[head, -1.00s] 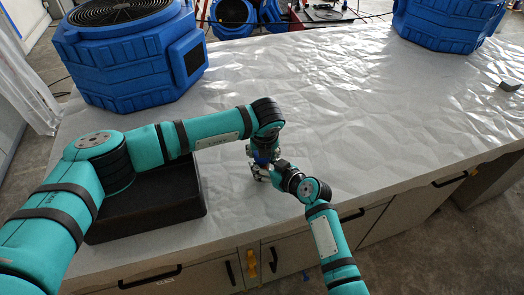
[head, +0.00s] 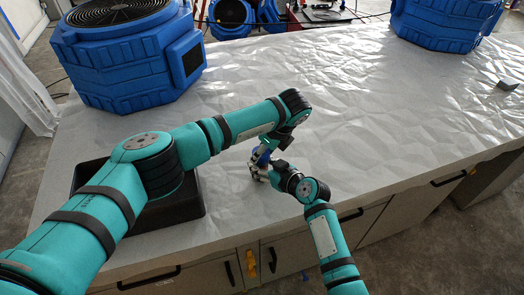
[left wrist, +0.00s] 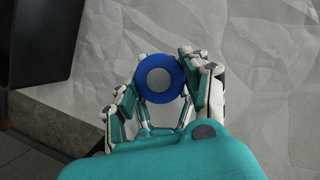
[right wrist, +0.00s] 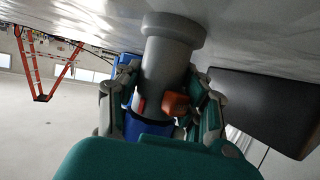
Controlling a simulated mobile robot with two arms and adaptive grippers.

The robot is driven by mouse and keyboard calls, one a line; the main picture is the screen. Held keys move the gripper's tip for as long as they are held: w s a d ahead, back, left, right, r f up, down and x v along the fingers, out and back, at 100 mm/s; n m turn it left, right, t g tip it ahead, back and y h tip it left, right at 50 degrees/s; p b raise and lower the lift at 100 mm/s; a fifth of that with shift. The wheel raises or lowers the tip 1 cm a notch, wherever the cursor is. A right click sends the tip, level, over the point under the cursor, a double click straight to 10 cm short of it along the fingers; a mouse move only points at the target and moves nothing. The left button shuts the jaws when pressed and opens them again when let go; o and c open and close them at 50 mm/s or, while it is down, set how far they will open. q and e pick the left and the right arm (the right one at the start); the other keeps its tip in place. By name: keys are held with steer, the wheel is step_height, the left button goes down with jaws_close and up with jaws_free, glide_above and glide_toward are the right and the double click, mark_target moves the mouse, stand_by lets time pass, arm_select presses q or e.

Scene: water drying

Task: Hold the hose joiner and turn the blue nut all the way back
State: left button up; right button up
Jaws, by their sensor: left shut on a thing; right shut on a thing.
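The hose joiner (right wrist: 165,60) is a grey pipe with a wide flange and a small orange part (right wrist: 175,104). The blue nut (left wrist: 177,70) shows from above in the left wrist view as a ring around a grey opening; its blue also shows below the joiner in the right wrist view (right wrist: 146,126). My left gripper (left wrist: 162,77) is shut on the nut from above, a finger on either side. My right gripper (right wrist: 160,85) is shut on the joiner's body from the side. In the head view both grippers meet near the table's front edge and mostly hide the joiner.
A black tray-like box (head: 180,203) lies on the table under my left arm. Large blue blowers stand at the back left (head: 125,62) and back right (head: 440,24). A small grey block (head: 508,86) lies at the far right. The white covered table (head: 370,110) is clear in the middle.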

arm_select(q)
steer(key=shift+w+a+n, duration=0.1)
steer(key=shift+n, duration=0.5)
arm_select(e)
steer(key=shift+s+f, duration=0.1)
arm_select(q)
steer(key=o, duration=0.9)
steer(key=shift+r, duration=0.1)
steer(key=v, duration=1.2)
steer(key=shift+w+d, duration=0.1)
steer(key=shift+d, duration=0.1)
arm_select(e)
steer(key=o, duration=1.3)
